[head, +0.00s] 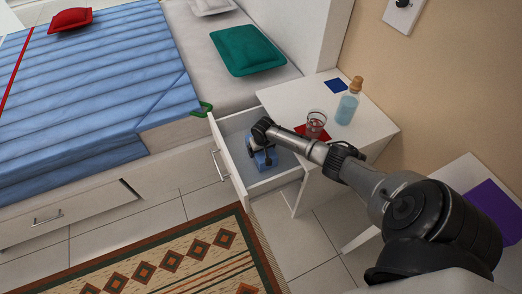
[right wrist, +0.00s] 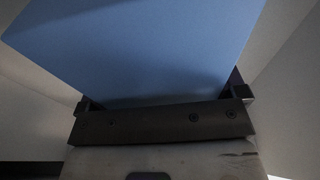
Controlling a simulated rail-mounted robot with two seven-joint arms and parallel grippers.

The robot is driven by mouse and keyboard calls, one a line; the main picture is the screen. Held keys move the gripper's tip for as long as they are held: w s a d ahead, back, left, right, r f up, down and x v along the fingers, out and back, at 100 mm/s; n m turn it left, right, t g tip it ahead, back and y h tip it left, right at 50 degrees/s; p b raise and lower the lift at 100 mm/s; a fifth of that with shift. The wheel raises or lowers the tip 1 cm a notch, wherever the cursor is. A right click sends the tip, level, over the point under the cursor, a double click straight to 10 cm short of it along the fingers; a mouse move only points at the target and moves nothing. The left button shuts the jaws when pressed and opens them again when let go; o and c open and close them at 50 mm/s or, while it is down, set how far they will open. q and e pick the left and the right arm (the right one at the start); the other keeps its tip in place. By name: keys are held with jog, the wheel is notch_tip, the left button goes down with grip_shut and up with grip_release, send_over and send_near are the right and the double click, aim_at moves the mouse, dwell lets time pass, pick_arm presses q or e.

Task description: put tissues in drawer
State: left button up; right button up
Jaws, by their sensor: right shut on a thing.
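A blue tissue box (head: 265,160) is inside the open white drawer (head: 235,177) of the bedside table. My right gripper (head: 262,150) reaches down into the drawer and is shut on the box. In the right wrist view the blue box (right wrist: 140,45) fills the space between the fingers of the right gripper (right wrist: 165,105), with pale drawer walls on both sides. I cannot tell whether the box touches the drawer floor. My left gripper is not in view.
On the bedside table (head: 373,125) stand a glass (head: 316,122) on a red coaster and a blue bottle (head: 348,105); a blue coaster (head: 335,85) lies behind. The bed (head: 90,80) is left of the drawer. A patterned rug (head: 200,255) covers the floor in front.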

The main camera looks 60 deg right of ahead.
jog(key=shift+f, duration=0.1)
jog(key=o, duration=0.8)
jog(key=shift+f, duration=0.1)
jog(key=shift+r, duration=0.45)
jog(key=r+p, duration=0.2)
jog(key=r, duration=0.1)
jog(key=r+p, duration=0.2)
jog(key=r, duration=0.1)
jog(key=s+r+p, duration=0.1)
jog(key=r+p, duration=0.1)
jog(key=r, duration=0.1)
jog(key=shift+s+a+r, duration=0.1)
jog(key=shift+a+r, duration=0.25)
jog(key=shift+a, duration=0.05)
jog(key=shift+s+a+r+p, duration=0.1)
jog(key=shift+s+r+p, duration=0.05)
jog(key=shift+r+p, duration=0.6)
jog(key=shift+r, duration=0.15)
